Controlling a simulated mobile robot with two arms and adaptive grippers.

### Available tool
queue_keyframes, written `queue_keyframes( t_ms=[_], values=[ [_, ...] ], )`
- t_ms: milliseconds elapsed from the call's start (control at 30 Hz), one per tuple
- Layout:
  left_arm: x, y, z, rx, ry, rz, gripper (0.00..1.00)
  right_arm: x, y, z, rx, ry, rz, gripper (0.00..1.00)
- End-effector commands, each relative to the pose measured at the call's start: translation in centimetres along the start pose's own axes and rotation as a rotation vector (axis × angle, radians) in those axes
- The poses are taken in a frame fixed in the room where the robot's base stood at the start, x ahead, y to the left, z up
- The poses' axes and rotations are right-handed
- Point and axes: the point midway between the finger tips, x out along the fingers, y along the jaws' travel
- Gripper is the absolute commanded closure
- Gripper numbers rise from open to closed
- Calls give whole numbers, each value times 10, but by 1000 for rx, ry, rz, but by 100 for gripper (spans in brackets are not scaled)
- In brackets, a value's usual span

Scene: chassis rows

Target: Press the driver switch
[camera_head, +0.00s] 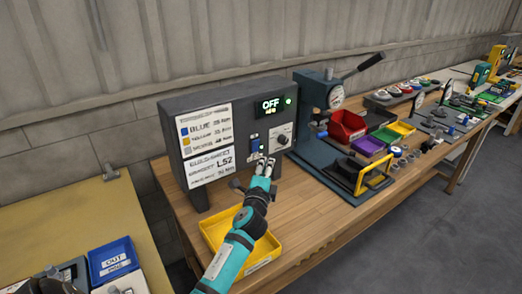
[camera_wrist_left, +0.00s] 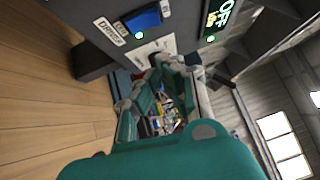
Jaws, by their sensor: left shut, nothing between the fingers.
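The driver switch (camera_head: 255,143) is a blue rocker on the front of a dark grey control box (camera_head: 217,107). In the left wrist view the blue switch (camera_wrist_left: 143,20) shows at the top, beside a label reading DRIVER and a small lit light. The box display (camera_head: 270,105) reads OFF, with a green light beside it. My left gripper (camera_head: 265,164) is shut and empty, just in front of the panel and slightly below and right of the switch. I cannot tell whether its tips touch the panel.
A yellow tray (camera_head: 219,226) lies on the wooden bench under my left arm. A knob (camera_head: 282,140) sits right of the switch. A lever press (camera_head: 323,120) and red, purple and green bins stand to the right. A blue OUT bin (camera_head: 112,262) stands at lower left.

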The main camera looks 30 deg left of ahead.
Motion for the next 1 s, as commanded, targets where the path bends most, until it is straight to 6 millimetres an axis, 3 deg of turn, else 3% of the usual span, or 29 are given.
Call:
queue_keyframes(
  t_ms=[133,333,567,1000],
  values=[
    [33,-1,0,-1,-1,1,100,-2,-8,-4,5,3,-10,58],
    [53,-1,20,1,-1,1,100,-12,-12,9,5,-20,-14,58],
    [60,0,28,-1,0,1,100,-14,-10,22,2,-39,-12,58],
    [65,-2,33,-6,1,6,100,-15,-3,11,-2,-21,-4,58]
  ],
)
